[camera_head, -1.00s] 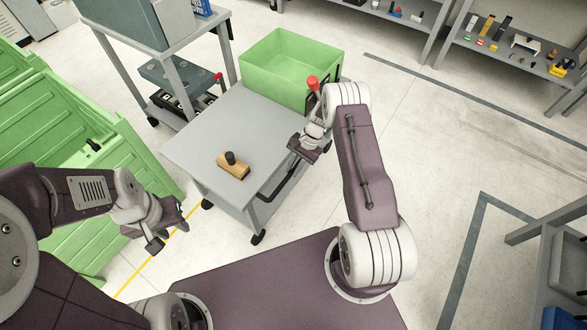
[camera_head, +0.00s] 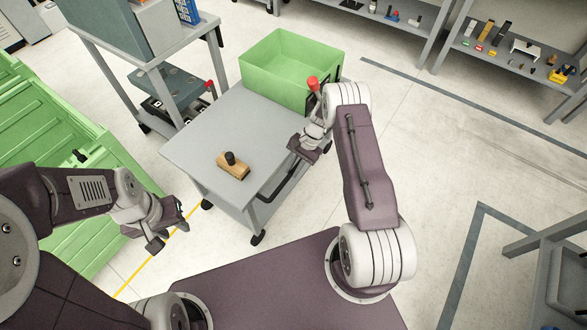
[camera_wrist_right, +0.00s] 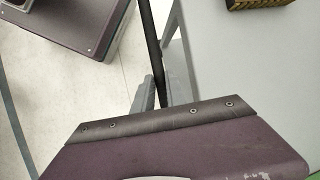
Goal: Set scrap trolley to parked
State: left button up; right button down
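The scrap trolley (camera_head: 215,131) is a grey cart with a flat top, dark wheels and a green bin (camera_head: 270,60) at its far end. A wooden block with a black knob (camera_head: 233,168) lies on its top. The trolley's black handle bar (camera_head: 283,187) runs along its near right side. My right gripper (camera_head: 306,155) is at this bar; in the right wrist view the bar (camera_wrist_right: 150,35) passes between its two close fingers (camera_wrist_right: 161,95). A red knob (camera_head: 312,82) shows beside the bin, its base partly hidden by my wrist. My left gripper (camera_head: 170,232) is open and empty, left of the trolley.
Large green containers (camera_head: 60,150) stand at the left. A grey bench (camera_head: 150,50) stands close behind the trolley's left side. Shelves (camera_head: 505,55) line the back right, and a grey frame (camera_head: 545,228) is at the right edge. The floor right of the trolley is clear.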

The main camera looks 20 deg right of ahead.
jog(key=c, duration=1.4)
grip_release()
jog(key=shift+w+d, duration=0.15)
jog(key=shift+d, duration=0.05)
jog(key=shift+o, duration=0.2)
jog(key=p+v, duration=0.1)
jog(key=v, duration=0.8)
